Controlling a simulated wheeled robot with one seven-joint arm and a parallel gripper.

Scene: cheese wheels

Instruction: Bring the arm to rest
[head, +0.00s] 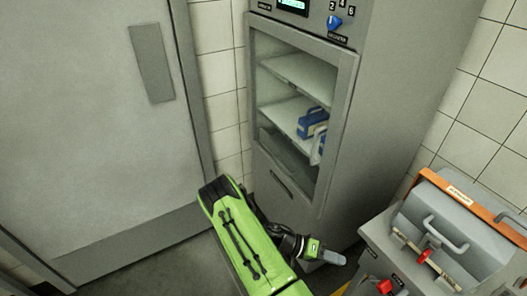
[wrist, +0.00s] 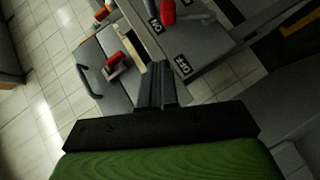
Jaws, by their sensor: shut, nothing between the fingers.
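My green arm (head: 240,240) reaches across the bottom middle of the head view, bent at its wrist. The end of my arm lies low in front of the grey cabinet, left of the grey machine. In the wrist view my gripper (wrist: 157,68) shows two dark fingers together, with nothing between them. Beyond the fingers is the grey machine with red-knobbed controls; the fingers overlap it in the picture, and I cannot tell the distance.
A grey cabinet (head: 345,150) with a glazed door stands in the middle; blue-handled items (head: 312,122) sit on its shelf. A grey machine (head: 450,235) with an orange-edged lid stands at the right. A large grey door (head: 85,110) fills the left. Floor shows at lower left.

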